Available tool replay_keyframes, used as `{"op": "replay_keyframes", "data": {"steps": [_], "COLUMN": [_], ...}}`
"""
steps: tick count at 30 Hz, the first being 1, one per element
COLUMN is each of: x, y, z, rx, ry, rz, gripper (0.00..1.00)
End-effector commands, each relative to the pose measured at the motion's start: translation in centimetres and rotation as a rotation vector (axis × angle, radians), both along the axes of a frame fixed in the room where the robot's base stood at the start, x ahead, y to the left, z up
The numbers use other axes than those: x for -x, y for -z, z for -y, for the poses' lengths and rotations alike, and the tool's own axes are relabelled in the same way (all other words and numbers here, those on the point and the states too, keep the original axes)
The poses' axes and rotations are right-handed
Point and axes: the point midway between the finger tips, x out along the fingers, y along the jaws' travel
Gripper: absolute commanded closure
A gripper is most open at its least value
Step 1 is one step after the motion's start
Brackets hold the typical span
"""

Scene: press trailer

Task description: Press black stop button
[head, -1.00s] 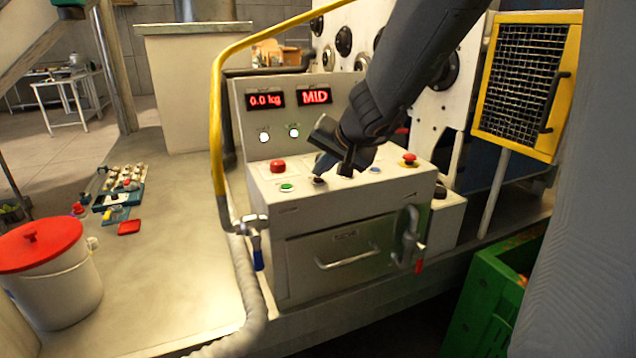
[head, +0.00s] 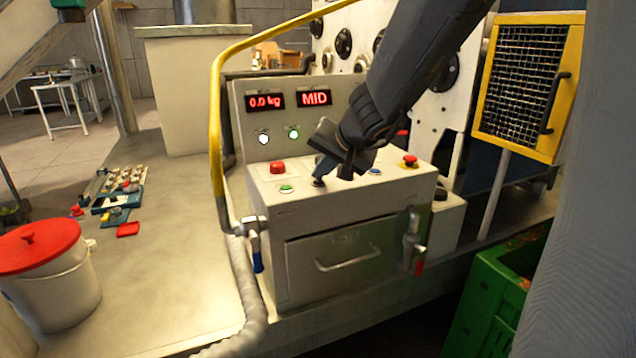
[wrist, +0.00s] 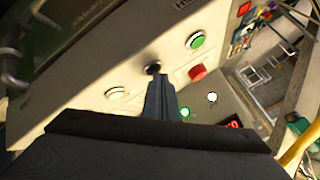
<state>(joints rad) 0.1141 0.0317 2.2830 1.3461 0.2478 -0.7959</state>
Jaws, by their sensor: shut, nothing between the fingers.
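The black stop button (head: 318,182) sits on the sloped top of the white control box, right of a green button (head: 286,188). In the wrist view the black button (wrist: 153,67) shows just beyond my fingertips. My gripper (head: 321,175) is shut and empty, pointing down at the black button from above. In the wrist view the shut fingers (wrist: 155,84) line up with the button and cover part of its near side. The tips are at or very close to it; I cannot tell whether they touch.
A red button (head: 277,166), a blue button (head: 375,171) and a red emergency knob (head: 410,160) are on the same panel. A yellow rail (head: 216,120) rises at the left. The display (head: 314,97) reads MID. A green crate (head: 490,295) stands at lower right.

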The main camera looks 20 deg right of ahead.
Motion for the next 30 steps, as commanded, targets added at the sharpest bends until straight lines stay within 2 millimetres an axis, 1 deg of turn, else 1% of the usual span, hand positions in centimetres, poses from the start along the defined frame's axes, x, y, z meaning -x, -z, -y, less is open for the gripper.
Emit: {"op": "replay_keyframes", "data": {"steps": [18,30], "x": [0.0,0.0], "y": [0.3,-1.4], "z": [0.0,0.0], "rx": [-0.001,-0.001], "ry": [0.000,0.001], "rz": [-0.001,0.000], "gripper": [1.00,1.00]}}
